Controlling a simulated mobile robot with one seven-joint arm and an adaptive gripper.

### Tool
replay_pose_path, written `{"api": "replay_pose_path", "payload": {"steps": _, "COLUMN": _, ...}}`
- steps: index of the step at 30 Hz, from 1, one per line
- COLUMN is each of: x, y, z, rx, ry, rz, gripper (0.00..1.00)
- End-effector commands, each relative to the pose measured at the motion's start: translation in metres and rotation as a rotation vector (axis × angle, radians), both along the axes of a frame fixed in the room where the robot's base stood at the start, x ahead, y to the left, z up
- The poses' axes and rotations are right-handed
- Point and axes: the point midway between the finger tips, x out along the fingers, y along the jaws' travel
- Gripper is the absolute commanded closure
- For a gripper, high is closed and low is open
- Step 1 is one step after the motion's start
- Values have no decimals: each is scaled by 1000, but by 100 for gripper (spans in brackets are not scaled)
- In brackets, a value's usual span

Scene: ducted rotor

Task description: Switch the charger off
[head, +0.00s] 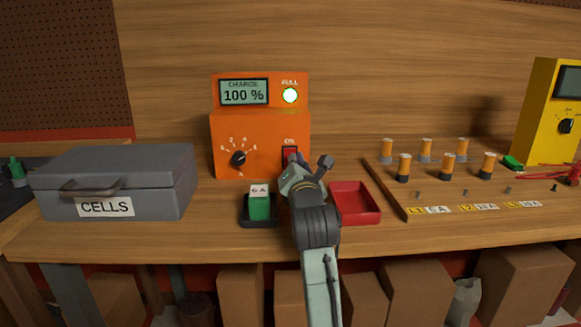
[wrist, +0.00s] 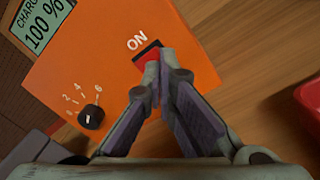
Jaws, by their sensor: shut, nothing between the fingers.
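The orange charger (head: 230,135) stands at the back of the bench. A black dial (head: 238,158) is to the left of the switch. My gripper (wrist: 160,60) is shut and empty, with its fingertips at the red switch (wrist: 151,55) in the wrist view. The fingertips cover its lower part, and I cannot tell whether they touch it. The charger (wrist: 100,50) is rotated in that view.
A green cell (head: 260,207) marked 6A sits in a black holder left of my arm. A red tray (head: 358,203) is to the right. A grey CELLS case (head: 115,180) stands left. A board (head: 440,190) with several orange-capped cells and a yellow meter (head: 548,110) are further right.

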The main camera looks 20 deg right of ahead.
Motion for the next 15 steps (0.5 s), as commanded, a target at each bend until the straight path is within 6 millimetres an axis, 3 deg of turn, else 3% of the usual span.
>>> {"api": "replay_pose_path", "payload": {"steps": 15, "x": 8, "y": -2, "z": -5, "rx": 2, "ry": 5, "rz": 1, "gripper": 100}}
